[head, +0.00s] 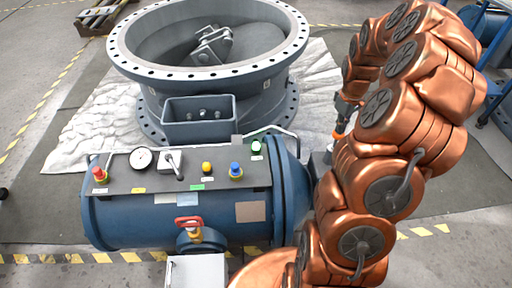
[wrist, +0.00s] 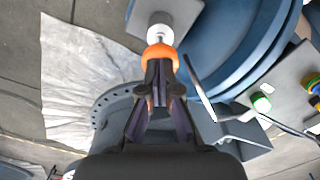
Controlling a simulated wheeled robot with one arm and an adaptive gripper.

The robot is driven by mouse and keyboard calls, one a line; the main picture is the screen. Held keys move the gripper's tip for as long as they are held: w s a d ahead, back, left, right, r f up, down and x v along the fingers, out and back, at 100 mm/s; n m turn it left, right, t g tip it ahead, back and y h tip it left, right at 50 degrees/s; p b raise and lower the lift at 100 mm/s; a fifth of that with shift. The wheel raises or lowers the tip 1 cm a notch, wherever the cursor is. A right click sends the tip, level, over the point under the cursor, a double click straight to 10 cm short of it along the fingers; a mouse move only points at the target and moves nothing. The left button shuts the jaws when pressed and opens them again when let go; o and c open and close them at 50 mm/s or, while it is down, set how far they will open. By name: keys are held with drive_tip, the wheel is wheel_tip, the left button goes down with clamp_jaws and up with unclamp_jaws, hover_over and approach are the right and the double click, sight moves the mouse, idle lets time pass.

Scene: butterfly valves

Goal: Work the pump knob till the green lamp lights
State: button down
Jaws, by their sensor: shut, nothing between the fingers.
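My gripper (head: 346,112) is shut and empty to the right of the blue tank, partly hidden by my arm. The orange knob (head: 339,133) is just beyond its fingertips. In the wrist view, the shut fingers (wrist: 160,75) point at the orange knob (wrist: 160,54), which sits on a pale shaft (wrist: 159,32). Fingertips and knob overlap there; I cannot tell whether they touch. The green lamp (head: 256,149) stands at the panel's back right corner and shows in the wrist view (wrist: 261,102). I cannot tell whether it is lit.
The blue tank (head: 130,220) carries a grey panel (head: 125,180) with a red button (head: 99,174), gauge (head: 140,158), yellow lamp (head: 207,168) and blue knob (head: 236,169). A red-handled valve (head: 188,223) is at its front. A large flanged valve body (head: 150,75) stands behind on a pale sheet.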

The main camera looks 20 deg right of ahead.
wheel_tip(320, 180, up, 8)
drive_tip(key=p, duration=0.2)
drive_tip(key=shift+p, duration=0.35)
idle(0.6)
drive_tip(key=s+a+r+g, duration=0.1)
drive_tip(key=s+a+r, duration=0.2)
drive_tip(key=a, duration=0.8)
drive_tip(key=s+a+r, duration=0.2)
drive_tip(key=s+a, duration=0.1)
drive_tip(key=a, duration=0.8)
drive_tip(key=s+a+m+g, duration=0.1)
drive_tip(key=s+a, duration=0.4)
drive_tip(key=s, duration=0.4)
drive_tip(key=s+a+m+g, duration=0.1)
drive_tip(key=s+a, duration=0.5)
drive_tip(key=s, duration=0.4)
wheel_tip(320, 180, up, 17)
drive_tip(key=w+t+p, duration=0.1)
drive_tip(key=p, duration=1.6)
drive_tip(key=shift+d+r, duration=0.2)
drive_tip(key=shift+w, duration=0.1)
